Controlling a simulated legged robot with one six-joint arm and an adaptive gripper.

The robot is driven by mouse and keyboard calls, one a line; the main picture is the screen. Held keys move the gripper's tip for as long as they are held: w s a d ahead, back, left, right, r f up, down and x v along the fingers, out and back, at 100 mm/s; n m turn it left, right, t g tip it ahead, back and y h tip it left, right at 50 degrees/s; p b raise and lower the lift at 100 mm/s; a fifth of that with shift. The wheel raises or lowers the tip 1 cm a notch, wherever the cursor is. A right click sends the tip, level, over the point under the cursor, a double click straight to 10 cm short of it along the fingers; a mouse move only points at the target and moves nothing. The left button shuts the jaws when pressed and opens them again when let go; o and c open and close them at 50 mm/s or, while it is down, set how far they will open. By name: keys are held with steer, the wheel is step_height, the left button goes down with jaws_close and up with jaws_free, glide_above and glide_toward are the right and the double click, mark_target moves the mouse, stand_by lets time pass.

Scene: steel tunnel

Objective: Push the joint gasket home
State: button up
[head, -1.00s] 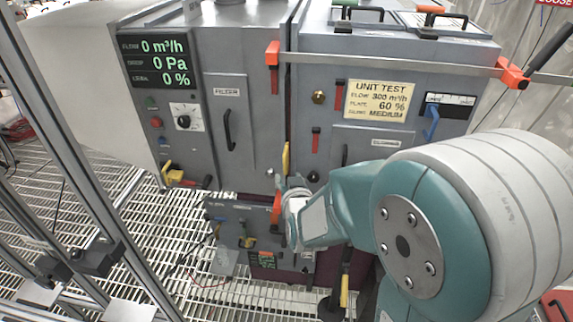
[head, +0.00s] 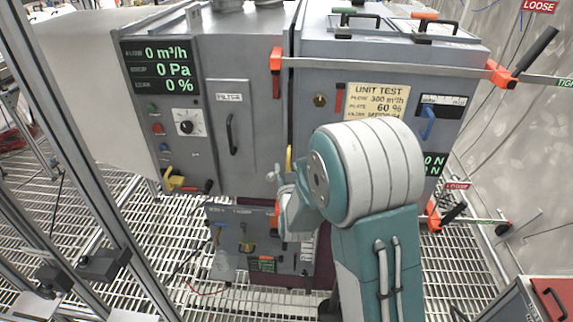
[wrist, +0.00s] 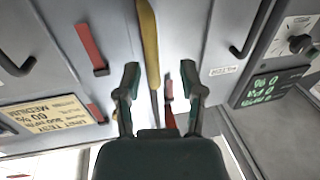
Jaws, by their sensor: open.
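The yellow joint gasket (head: 289,158) is a narrow upright strip at the seam between the two grey cabinets. My arm hides part of it in the head view. In the wrist view, which is upside down, the gasket (wrist: 149,45) runs from the top edge down between my fingers, and a thin dark seam continues below it. My gripper (wrist: 160,78) is open and empty, one finger on each side of the seam line. In the head view my gripper (head: 279,180) is at the lower front of the seam. I cannot tell whether it touches anything.
A steel clamp bar (head: 390,65) with orange ends spans the upper seam. The left cabinet has a display (head: 160,65) and a yellow-and-red handle (head: 180,182). A low grey panel (head: 232,235) stands below. Metal posts are at left; grating (head: 95,190) is open floor.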

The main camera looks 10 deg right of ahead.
steer(key=shift+w+d, duration=0.3)
steer(key=shift+w, duration=0.2)
steer(key=shift+w+d, duration=0.3)
steer(key=shift+w, duration=0.2)
steer(key=c, duration=0.7)
steer(key=shift+a, duration=0.3)
jaws_close()
steer(key=shift+w+d, duration=0.3)
steer(key=shift+w, duration=0.4)
steer(key=shift+w+d, duration=0.25)
steer(key=shift+w, duration=0.4)
steer(key=shift+a+r, duration=0.1)
steer(key=o, duration=0.7)
jaws_free()
steer(key=shift+w, duration=0.15)
